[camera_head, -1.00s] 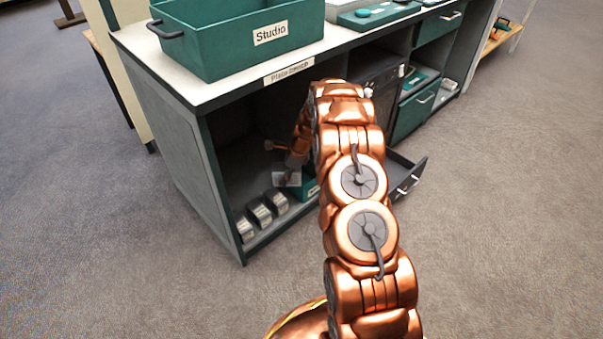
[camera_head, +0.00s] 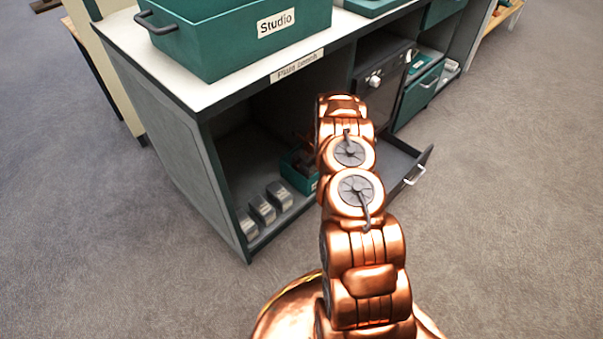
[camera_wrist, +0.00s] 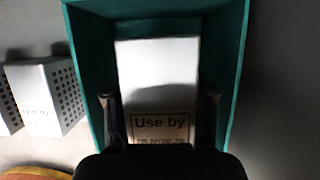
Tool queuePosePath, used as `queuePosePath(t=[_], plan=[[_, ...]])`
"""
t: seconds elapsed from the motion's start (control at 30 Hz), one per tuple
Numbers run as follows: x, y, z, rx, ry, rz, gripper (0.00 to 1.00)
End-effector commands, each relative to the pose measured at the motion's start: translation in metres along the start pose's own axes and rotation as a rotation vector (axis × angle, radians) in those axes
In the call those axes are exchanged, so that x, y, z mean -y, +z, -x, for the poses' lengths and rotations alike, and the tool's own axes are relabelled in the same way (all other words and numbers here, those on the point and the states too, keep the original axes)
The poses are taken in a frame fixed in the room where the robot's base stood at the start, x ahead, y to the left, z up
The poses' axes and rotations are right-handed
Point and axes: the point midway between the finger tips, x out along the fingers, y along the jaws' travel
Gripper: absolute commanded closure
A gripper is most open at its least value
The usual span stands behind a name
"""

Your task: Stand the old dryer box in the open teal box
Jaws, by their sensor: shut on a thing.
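The open teal box (camera_head: 301,179) stands inside the open bay of the bench, partly hidden by my arm in the head view. In the wrist view, its teal walls (camera_wrist: 235,60) rise at the far side, left and right. A pale dryer box (camera_wrist: 158,65) with a "Use by" label is between those walls. My gripper (camera_wrist: 160,100) is shut on it, one dark finger on each side. I cannot tell whether its bottom rests on the teal box's floor. The fingers are hidden in the head view.
Three similar grey boxes (camera_head: 263,209) stand in a row left of the teal box; perforated ones (camera_wrist: 45,95) show in the wrist view. A teal "Studio" box (camera_head: 235,40) sits on the bench top (camera_head: 190,85). An open drawer (camera_head: 412,172) juts out right of my arm.

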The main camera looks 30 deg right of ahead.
Motion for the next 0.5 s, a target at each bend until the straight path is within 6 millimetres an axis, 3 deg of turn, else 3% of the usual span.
queuePosePath(t=[0.37, 0.5], plan=[[-0.002, -0.016, -0.039, -0.002, 0.004, 0.003, 0.92], [-0.003, -0.016, -0.042, 0.000, 0.004, 0.004, 0.92]])
